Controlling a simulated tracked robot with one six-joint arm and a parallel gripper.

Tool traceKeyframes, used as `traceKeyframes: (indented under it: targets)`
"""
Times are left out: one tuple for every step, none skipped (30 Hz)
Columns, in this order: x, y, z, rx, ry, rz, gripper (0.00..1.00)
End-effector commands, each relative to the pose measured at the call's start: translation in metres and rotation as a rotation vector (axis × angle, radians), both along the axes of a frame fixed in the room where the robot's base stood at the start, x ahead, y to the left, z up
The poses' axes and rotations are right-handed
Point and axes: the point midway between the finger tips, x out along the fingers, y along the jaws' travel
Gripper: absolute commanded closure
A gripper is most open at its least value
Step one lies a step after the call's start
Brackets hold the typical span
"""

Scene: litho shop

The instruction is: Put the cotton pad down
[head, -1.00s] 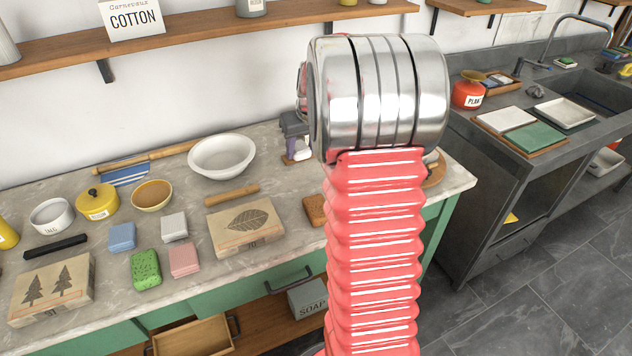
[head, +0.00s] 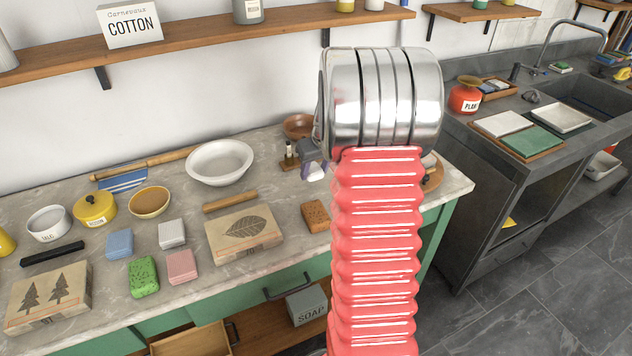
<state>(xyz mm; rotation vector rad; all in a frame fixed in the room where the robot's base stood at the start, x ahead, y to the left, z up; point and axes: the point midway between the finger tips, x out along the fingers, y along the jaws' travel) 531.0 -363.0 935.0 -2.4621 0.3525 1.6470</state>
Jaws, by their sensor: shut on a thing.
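My gripper (head: 312,160) shows only in part at the left of my silver wrist, over the back right of the stone worktop (head: 150,240). It is shut on a small white thing, which looks like the cotton pad (head: 317,174). The pad's far side and most of the jaws are hidden. I cannot tell whether the pad touches the worktop.
A terracotta bowl (head: 298,122) and a small dark bottle (head: 289,156) stand close behind and left of my gripper. A brown sponge (head: 316,215) lies in front. A white basin (head: 219,163) and leaf block (head: 243,233) are to the left. My arm hides the worktop's right part.

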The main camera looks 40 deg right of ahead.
Motion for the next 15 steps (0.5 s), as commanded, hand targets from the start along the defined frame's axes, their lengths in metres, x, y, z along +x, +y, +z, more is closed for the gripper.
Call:
traceKeyframes:
  targets:
    - [0.000, 0.000, -0.006, 0.002, 0.001, -0.001, 0.78]
    - [0.000, 0.000, -0.008, 0.001, 0.001, 0.000, 0.78]
    - [0.000, 0.000, -0.009, 0.001, 0.000, 0.000, 0.78]
    - [0.000, 0.000, -0.010, 0.000, 0.000, 0.001, 0.78]
    - [0.000, 0.000, -0.010, -0.001, -0.001, 0.001, 0.78]
    - [0.001, 0.000, -0.010, -0.001, -0.001, 0.001, 0.78]
    - [0.000, 0.000, -0.010, -0.001, -0.001, 0.001, 0.78]
    - [0.000, 0.000, -0.010, -0.001, -0.001, 0.001, 0.78]
    - [0.000, 0.000, -0.010, -0.001, -0.001, 0.001, 0.78]
    - [0.001, 0.000, -0.010, -0.001, -0.001, 0.001, 0.78]
    - [0.000, 0.000, -0.010, -0.001, -0.001, 0.001, 0.78]
    - [0.000, 0.000, -0.010, -0.001, -0.001, 0.001, 0.78]
    - [0.000, 0.000, -0.011, -0.001, -0.001, 0.001, 0.78]
    - [0.000, 0.000, -0.013, 0.000, 0.000, 0.001, 0.78]
    - [0.000, 0.000, -0.016, 0.000, 0.000, 0.001, 0.78]
